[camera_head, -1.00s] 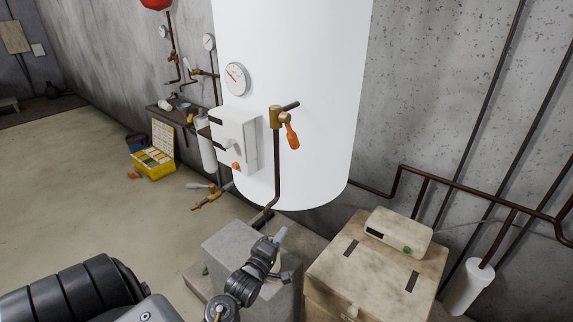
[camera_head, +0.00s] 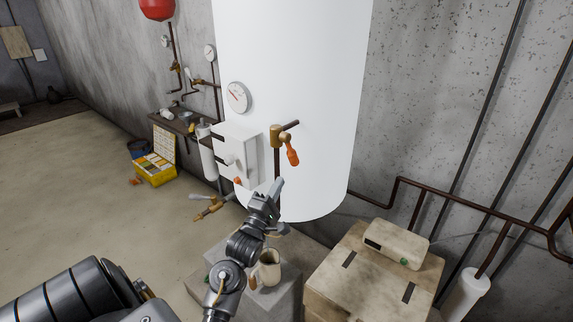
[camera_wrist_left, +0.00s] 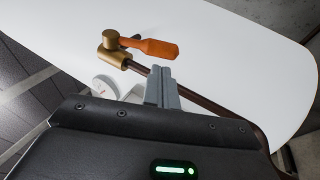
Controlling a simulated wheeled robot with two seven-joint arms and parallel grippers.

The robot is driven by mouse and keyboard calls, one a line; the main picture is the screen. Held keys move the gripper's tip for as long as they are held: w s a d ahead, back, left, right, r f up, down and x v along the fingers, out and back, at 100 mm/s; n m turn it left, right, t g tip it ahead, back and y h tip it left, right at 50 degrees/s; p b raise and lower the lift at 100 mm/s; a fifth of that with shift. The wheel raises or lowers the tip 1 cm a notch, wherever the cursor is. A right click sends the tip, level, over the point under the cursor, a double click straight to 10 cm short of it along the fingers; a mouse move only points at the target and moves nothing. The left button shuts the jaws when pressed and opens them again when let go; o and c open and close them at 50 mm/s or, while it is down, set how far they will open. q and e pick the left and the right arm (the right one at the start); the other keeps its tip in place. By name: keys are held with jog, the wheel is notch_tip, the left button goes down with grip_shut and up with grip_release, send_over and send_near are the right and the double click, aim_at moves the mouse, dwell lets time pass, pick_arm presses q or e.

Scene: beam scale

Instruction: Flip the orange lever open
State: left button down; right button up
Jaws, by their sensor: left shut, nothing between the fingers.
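The orange lever (camera_head: 292,152) hangs down, slightly tilted, from a brass valve (camera_head: 277,137) on a dark pipe in front of the white tank. In the left wrist view the lever (camera_wrist_left: 150,47) points right from the brass valve body (camera_wrist_left: 113,50). My left gripper (camera_head: 278,186) is shut and empty, below and slightly left of the lever, apart from it. In the left wrist view its closed fingertips (camera_wrist_left: 162,74) show just below the lever. My right gripper is not in view.
The white tank (camera_head: 315,60) stands behind the valve. A mug (camera_head: 269,268) stands on a grey block below my arm. A beige cabinet (camera_head: 330,278) stands to the right.

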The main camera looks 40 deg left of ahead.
aim_at(293, 162)
pick_arm(q)
jog(key=p+x, duration=0.2)
jog(key=x, duration=0.3)
jog(key=shift+w+a+r, duration=0.1)
jog(key=shift+w+r, duration=0.05)
jog(key=shift+r, duration=0.1)
jog(key=shift+w+a, duration=0.1)
jog(key=shift+w, duration=0.35)
jog(key=w+t+b, duration=0.1)
jog(key=b, duration=0.1)
jog(key=y+b, duration=0.1)
jog(key=b, duration=0.2)
jog(key=shift+w+f+n+t, duration=0.3)
jog(key=shift+w+n+t, duration=0.1)
jog(key=shift+w+r+b, duration=0.2)
jog(key=shift+r+b, duration=0.05)
jog(key=shift+b, duration=0.35)
jog(key=shift+r+t+y, duration=0.2)
jog(key=shift+t+y, duration=0.1)
